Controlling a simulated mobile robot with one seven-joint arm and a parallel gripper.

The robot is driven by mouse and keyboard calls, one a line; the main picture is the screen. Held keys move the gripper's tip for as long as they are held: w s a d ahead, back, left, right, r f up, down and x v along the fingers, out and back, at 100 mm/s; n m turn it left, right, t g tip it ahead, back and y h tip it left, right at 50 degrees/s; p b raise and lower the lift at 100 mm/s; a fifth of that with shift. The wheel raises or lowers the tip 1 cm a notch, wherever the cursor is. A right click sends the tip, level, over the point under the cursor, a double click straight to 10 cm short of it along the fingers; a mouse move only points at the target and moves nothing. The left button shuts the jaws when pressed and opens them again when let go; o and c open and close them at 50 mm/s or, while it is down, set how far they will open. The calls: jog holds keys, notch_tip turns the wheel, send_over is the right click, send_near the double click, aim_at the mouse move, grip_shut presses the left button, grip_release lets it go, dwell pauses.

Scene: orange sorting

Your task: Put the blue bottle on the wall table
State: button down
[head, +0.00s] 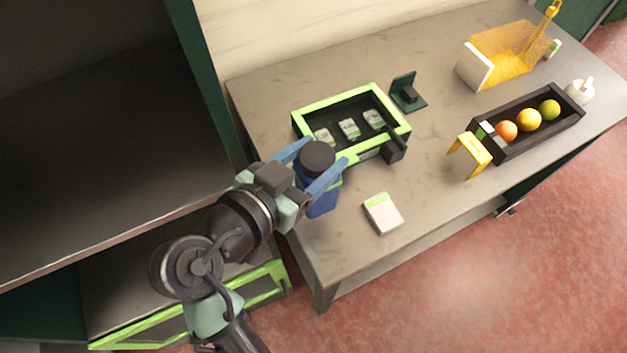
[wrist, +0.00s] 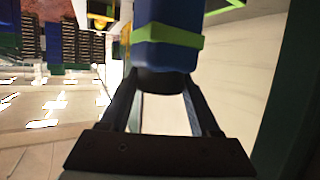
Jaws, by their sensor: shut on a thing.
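The blue bottle (head: 320,201) has a dark cap (head: 317,155) and shows at the left part of the wall table (head: 425,75) in the head view. In the wrist view the blue bottle (wrist: 168,20), with a green band, sits between the fingers (wrist: 160,88). The bottle's base is partly hidden, and I cannot tell whether it touches the table. The table is long and grey and stands against a pale wall.
A green-rimmed tray (head: 348,95) with several small packs lies just behind the bottle. A white-and-green box (head: 383,214) lies to its right. Farther right are a dark fruit crate (head: 545,137), a yellow stand (head: 470,149) and an orange basket (head: 505,45). A shelf (head: 100,150) stands left.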

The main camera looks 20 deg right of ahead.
jog(key=shift+f, duration=3)
jog(key=shift+f, duration=0.15)
jog(key=shift+c, duration=0.6)
grip_release()
jog(key=shift+r, duration=0.2)
jog(key=b+v, duration=0.1)
jog(key=v, duration=1.1)
jog(key=shift+b, duration=0.4)
jog(key=shift+s+f, duration=0.1)
